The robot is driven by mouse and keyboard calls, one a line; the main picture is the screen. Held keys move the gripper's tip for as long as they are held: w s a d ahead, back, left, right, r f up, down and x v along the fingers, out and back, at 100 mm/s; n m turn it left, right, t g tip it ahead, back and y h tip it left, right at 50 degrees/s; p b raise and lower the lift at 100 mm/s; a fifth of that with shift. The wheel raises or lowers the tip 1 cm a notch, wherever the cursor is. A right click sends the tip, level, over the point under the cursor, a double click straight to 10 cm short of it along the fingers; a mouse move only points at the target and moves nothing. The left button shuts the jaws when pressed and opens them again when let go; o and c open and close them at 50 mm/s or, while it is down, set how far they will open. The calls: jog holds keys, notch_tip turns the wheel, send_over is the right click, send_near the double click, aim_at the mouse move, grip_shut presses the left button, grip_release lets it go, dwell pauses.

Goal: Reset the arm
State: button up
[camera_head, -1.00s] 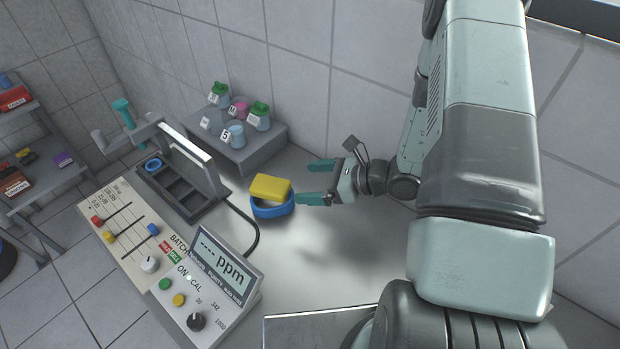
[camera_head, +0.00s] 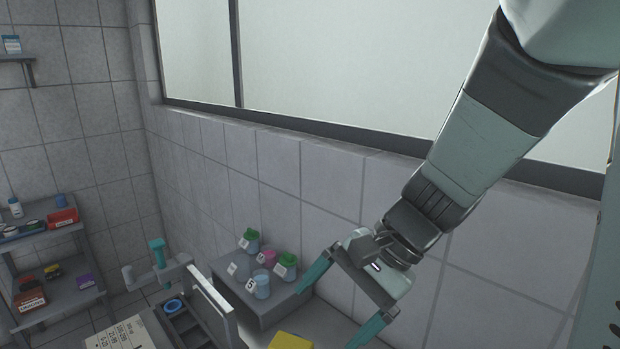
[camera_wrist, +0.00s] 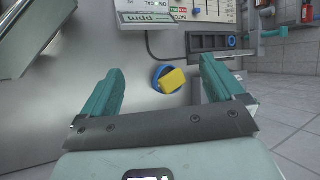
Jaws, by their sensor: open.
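My gripper (camera_head: 341,304) is open and empty, with its teal fingers spread wide. It hangs in the air above the bench, in front of the tiled wall and beside the raised stand. In the wrist view my gripper (camera_wrist: 160,85) also shows empty. There the yellow sponge-like block (camera_wrist: 173,80) lies on the blue round dish (camera_wrist: 157,74) on the bench below, between the fingers in the picture but apart from them. In the head view only part of the yellow block (camera_head: 291,341) shows at the bottom edge.
A shelf unit (camera_head: 62,292) stands far left.

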jog(key=s+d+r+n+t+h, duration=0.5)
jog(key=s+d+r+n+h, duration=0.2)
jog(key=s+r, duration=0.2)
jog(key=shift+r+t, duration=0.4)
jog(key=shift+r, duration=0.35)
jog(key=shift+s+d, duration=0.1)
